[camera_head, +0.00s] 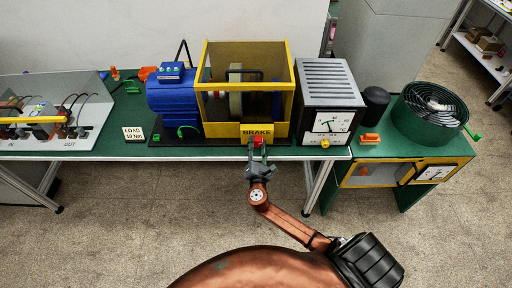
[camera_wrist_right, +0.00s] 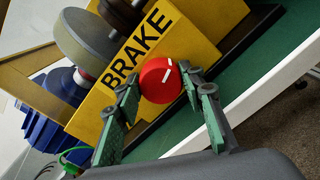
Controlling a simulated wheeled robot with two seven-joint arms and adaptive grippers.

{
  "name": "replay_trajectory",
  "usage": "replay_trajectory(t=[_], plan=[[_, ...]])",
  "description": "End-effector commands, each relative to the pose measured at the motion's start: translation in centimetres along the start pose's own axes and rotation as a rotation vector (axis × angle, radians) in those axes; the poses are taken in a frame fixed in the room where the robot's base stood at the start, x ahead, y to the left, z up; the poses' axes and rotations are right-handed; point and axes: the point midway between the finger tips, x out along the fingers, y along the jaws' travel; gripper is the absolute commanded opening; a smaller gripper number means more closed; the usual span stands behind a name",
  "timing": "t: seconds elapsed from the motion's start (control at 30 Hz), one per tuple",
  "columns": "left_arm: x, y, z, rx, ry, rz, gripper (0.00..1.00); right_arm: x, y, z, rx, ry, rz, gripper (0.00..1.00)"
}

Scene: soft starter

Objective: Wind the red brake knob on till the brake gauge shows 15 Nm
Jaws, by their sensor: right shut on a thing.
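The red brake knob (camera_head: 257,141) is on the front of the yellow brake housing (camera_head: 247,130), under the word BRAKE. In the right wrist view the round red knob (camera_wrist_right: 160,80) shows a white pointer line near its upper right. My right gripper (camera_head: 257,150) is shut on the knob, with one green finger on each side of it; the fingers also show in the wrist view (camera_wrist_right: 160,84). Gauges with white faces show on the grey vented box (camera_head: 326,121) and on the green bench at the right (camera_head: 434,173); their readings are too small to tell. My left gripper is not in view.
A blue motor (camera_head: 173,100) stands left of the brake housing. A card (camera_head: 133,133) reads LOAD 10 Nm. A panel with cables (camera_head: 50,115) is at the far left. A green round fan drum (camera_head: 430,108) and a dark cylinder (camera_head: 374,102) stand at the right. The floor in front is clear.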

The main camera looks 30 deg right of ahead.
Motion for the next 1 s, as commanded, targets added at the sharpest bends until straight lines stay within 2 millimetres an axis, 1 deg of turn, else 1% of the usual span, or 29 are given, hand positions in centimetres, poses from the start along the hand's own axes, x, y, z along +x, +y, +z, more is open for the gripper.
replay_trajectory(t=[0.03,0.6,0.8,1.0], plan=[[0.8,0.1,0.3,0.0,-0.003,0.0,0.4,-0.1,-0.2,-0.5,0.045,0.004,0.001,0.12],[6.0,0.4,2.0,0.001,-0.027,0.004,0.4,-0.1,-0.4,-0.6,0.587,0.004,0.0,0.12],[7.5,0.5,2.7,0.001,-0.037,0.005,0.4,-0.1,-0.4,-0.7,0.765,0.005,-0.001,0.12],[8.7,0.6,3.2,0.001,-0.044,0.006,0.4,-0.1,-0.4,-0.6,0.907,0.005,-0.001,0.12]])
